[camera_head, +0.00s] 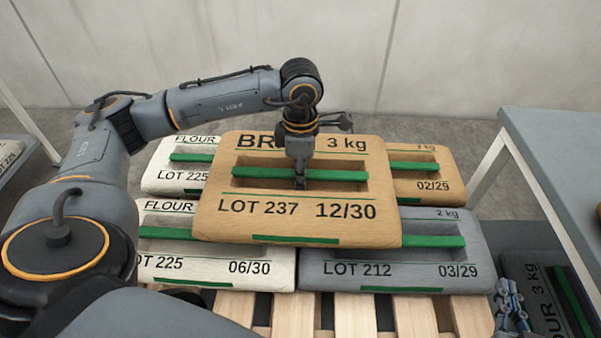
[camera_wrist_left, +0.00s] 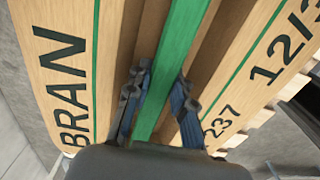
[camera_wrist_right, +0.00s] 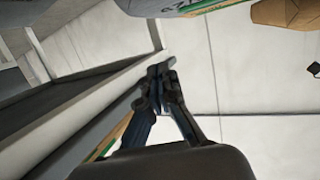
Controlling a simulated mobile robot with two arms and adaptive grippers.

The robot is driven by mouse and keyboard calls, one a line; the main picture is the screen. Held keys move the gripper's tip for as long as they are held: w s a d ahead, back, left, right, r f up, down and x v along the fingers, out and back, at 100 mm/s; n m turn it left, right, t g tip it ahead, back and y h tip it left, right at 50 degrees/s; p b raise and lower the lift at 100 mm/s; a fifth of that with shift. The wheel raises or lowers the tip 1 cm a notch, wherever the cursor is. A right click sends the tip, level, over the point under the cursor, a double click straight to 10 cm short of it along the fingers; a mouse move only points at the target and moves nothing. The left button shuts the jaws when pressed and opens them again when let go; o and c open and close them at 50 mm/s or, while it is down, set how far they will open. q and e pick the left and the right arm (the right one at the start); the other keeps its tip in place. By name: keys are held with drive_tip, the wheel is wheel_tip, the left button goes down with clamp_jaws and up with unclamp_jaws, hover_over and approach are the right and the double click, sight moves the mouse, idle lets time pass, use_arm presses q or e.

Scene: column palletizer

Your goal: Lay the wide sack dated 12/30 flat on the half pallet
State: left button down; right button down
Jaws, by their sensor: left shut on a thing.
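The wide tan BRAN sack dated 12/30 (camera_head: 300,225) lies level over the middle of several smaller sacks. My left gripper (camera_head: 300,180) is shut on its green strap, which runs between the fingers in the left wrist view (camera_wrist_left: 162,85). I cannot tell whether the sack touches those below. The half pallet (camera_head: 370,315) shows bare wooden slats at the front. My right gripper (camera_head: 512,305) is at the lower right edge, beside the grey sack. Its fingertips are together and empty in the right wrist view (camera_wrist_right: 162,75).
On the pallet are white flour sacks at back left (camera_head: 180,180) and front left (camera_head: 215,265), a tan sack (camera_head: 425,185) at back right, and a grey sack (camera_head: 390,275) at front right. A grey table (camera_head: 560,150) stands right, with a dark flour sack (camera_head: 545,290) below.

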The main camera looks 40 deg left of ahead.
use_arm(q)
drive_tip(key=shift+w+r, duration=0.15)
drive_tip(key=shift+r, duration=0.1)
use_arm(e)
drive_tip(key=shift+w+r, duration=0.1)
drive_tip(key=shift+r, duration=0.1)
use_arm(q)
drive_tip(key=shift+f, duration=0.1)
use_arm(e)
drive_tip(key=shift+a+r+t, duration=0.1)
drive_tip(key=shift+r+t, duration=0.1)
drive_tip(key=shift+t, duration=0.1)
drive_tip(key=shift+w+r, duration=0.1)
drive_tip(key=shift+r, duration=0.1)
use_arm(q)
drive_tip(key=c, duration=1.4)
unclamp_jaws()
drive_tip(key=shift+s+f, duration=0.2)
drive_tip(key=shift+f, duration=0.05)
drive_tip(key=shift+o, duration=1.2)
drive_tip(key=shift+r, duration=0.1)
use_arm(e)
drive_tip(key=shift+f, duration=0.1)
